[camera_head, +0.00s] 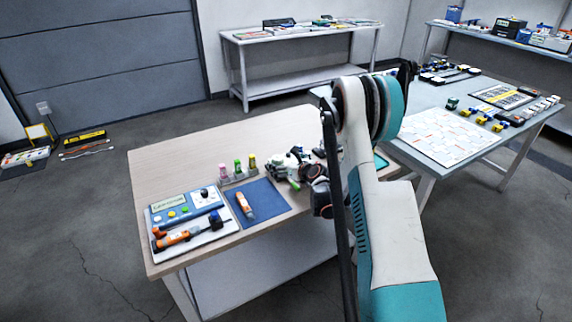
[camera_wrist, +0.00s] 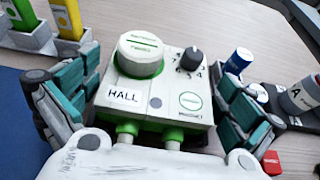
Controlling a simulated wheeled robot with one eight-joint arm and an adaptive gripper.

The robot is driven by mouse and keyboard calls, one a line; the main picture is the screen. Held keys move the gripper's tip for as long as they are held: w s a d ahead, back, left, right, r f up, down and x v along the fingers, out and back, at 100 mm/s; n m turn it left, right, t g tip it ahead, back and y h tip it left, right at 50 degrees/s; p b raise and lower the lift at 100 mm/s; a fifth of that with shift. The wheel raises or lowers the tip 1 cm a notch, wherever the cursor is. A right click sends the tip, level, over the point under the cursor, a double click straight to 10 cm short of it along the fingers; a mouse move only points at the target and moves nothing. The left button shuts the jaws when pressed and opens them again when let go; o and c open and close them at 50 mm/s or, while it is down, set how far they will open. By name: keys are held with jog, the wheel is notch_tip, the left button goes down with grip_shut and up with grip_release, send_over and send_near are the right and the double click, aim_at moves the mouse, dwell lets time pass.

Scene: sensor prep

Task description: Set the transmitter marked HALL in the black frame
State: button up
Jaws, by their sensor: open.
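The transmitter marked HALL (camera_wrist: 160,100) is a white and green box with a round cap and a dark knob. It lies between the fingers of my gripper (camera_wrist: 156,88) in the wrist view. The fingers are open, one on each side; I cannot tell whether either touches it. In the head view a small white and green thing (camera_head: 290,160), likely the same transmitter, shows at my gripper on the wooden table, partly hidden by my arm. I cannot surely make out the black frame; a dark-edged board (camera_head: 502,96) lies on the right table.
Coloured bottles (camera_head: 238,166) stand in a rack left of my gripper. A blue mat (camera_head: 272,196) with an orange and white device (camera_head: 244,205) and a tray of instruments (camera_head: 216,233) lie further left. In the wrist view a blue-capped cylinder (camera_wrist: 238,62) stands close by the right finger.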

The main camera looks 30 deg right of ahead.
jog(key=shift+r, duration=0.75)
jog(key=shift+r+p, duration=1.6)
jog(key=shift+r, duration=1.35)
